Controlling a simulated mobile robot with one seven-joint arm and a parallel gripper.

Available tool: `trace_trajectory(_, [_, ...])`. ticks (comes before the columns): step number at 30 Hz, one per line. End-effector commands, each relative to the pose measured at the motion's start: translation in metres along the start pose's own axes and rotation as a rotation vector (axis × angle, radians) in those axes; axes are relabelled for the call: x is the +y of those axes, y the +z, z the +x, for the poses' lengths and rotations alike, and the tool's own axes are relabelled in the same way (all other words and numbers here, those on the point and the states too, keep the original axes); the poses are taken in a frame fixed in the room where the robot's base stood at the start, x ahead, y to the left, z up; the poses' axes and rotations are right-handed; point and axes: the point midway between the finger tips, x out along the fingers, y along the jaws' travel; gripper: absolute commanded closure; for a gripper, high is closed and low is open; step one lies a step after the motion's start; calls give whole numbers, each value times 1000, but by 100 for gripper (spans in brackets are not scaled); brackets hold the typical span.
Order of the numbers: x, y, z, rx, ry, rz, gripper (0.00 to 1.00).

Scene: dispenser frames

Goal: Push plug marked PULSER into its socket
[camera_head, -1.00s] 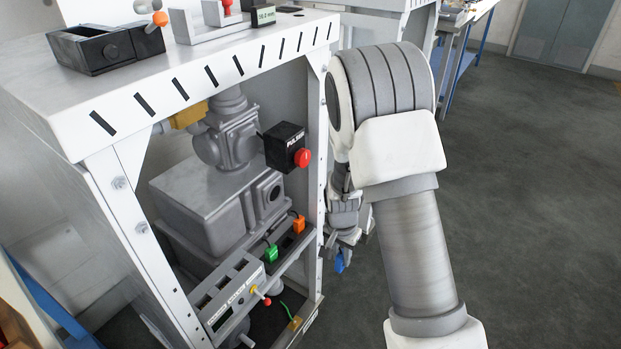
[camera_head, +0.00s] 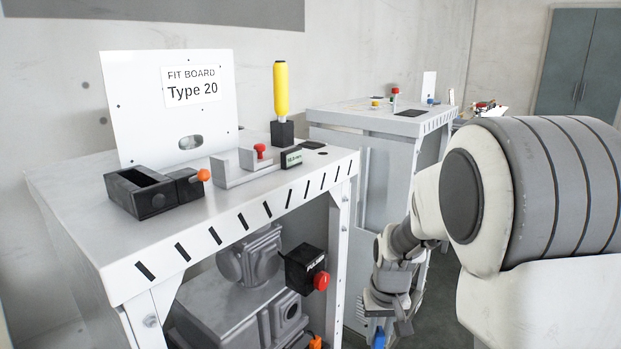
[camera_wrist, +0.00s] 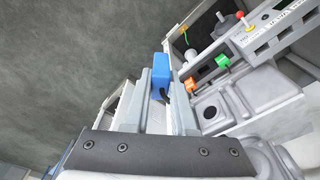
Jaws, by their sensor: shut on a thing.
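My gripper (camera_head: 380,312) hangs to the right of the grey dispenser frame (camera_head: 343,235), outside it. In the wrist view my gripper (camera_wrist: 160,84) is shut on a blue plug (camera_wrist: 160,70) with a dark cable. The plug's blue also shows at the bottom of the head view (camera_head: 379,338). No marking is readable on it. A green plug (camera_wrist: 221,61) and an orange plug (camera_wrist: 190,85) sit on a rail to the right in the wrist view. I cannot make out the blue plug's socket.
The frame's top carries a FIT BOARD panel (camera_head: 168,108), a black tray (camera_head: 150,192) and a yellow-handled tool (camera_head: 281,90). Grey pump parts (camera_head: 235,305) fill the frame's inside. A second bench (camera_head: 380,120) stands behind. Open floor (camera_wrist: 75,50) lies left in the wrist view.

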Motion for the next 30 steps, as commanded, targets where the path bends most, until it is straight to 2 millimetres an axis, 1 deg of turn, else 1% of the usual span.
trace_trajectory(1, [0, 0, -15, -4, 0, 0, 100])
trace_trajectory(15, [0, 6, -60, -3, 2, 3, 100])
trace_trajectory(21, [1, 9, -69, -2, 6, 3, 100])
trace_trajectory(30, [1, 10, -69, 0, 7, 4, 100])
